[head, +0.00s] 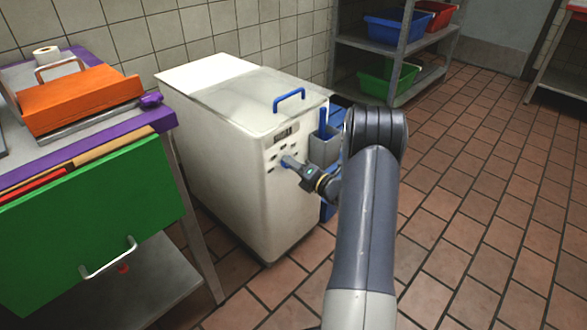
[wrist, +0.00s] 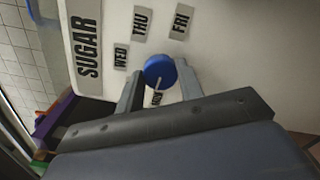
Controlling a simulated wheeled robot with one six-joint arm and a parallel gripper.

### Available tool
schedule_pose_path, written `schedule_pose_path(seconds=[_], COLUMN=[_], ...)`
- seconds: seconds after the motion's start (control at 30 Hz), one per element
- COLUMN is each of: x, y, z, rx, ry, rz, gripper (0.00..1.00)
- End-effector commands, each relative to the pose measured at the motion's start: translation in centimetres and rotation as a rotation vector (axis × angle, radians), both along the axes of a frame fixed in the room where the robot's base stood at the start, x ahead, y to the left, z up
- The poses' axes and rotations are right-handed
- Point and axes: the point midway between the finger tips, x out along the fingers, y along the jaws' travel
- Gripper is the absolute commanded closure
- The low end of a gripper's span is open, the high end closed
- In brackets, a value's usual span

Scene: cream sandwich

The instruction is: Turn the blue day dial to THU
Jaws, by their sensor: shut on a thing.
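The blue day dial (wrist: 160,71) is on the front of a white bin (head: 215,150). In the wrist view its pale mark points down the picture, toward a small label (wrist: 156,98) I cannot read. The THU label (wrist: 141,22) is above and left of the dial, the WED label (wrist: 120,56) left and the FRI label (wrist: 181,21) above right. My gripper (wrist: 160,84) is shut on the dial, one finger on each side. In the head view my gripper (head: 288,162) reaches the bin front and hides most of the dial.
A SUGAR label (wrist: 86,45) is beside the day labels. A blue handle (head: 289,99) is on the bin's lid. A table with a green drawer front (head: 100,210) stands left. A shelf with coloured crates (head: 395,28) stands behind. Tiled floor at right is clear.

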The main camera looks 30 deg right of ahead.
Motion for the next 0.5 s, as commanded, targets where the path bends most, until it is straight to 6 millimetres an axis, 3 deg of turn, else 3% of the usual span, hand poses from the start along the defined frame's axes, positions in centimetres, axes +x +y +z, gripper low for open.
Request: schedule_pose_path(seconds=[0.5], x=[-0.01], y=[-0.01], z=[-0.21], rx=[0.458], ry=[0.167], rz=[0.000], gripper=[0.87])
